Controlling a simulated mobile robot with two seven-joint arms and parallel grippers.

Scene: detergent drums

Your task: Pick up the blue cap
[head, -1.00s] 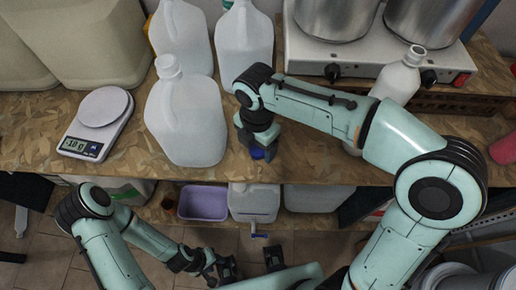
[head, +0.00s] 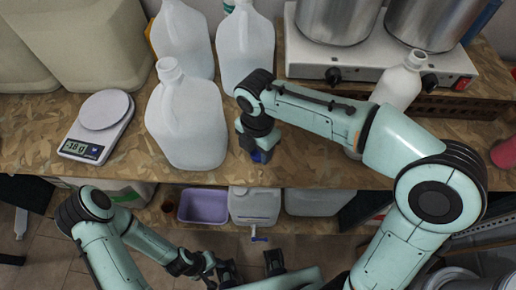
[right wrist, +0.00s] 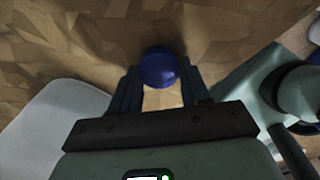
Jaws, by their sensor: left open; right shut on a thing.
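The blue cap (head: 261,157) shows near the front edge of the wooden worktop, mostly hidden below my right gripper (head: 259,155). In the right wrist view the round blue cap (right wrist: 160,68) sits at the fingertips of my right gripper (right wrist: 160,82), which is shut on it from both sides. I cannot tell whether the cap touches the worktop. My left gripper (head: 250,266) is open and empty, low in front of the worktop.
A white jug (head: 188,120) without a visible cap stands just left of my right gripper. More jugs (head: 247,48) stand behind it. A scale (head: 98,128) is at the left. A white bottle (head: 398,82) and a stove (head: 320,55) are at the right.

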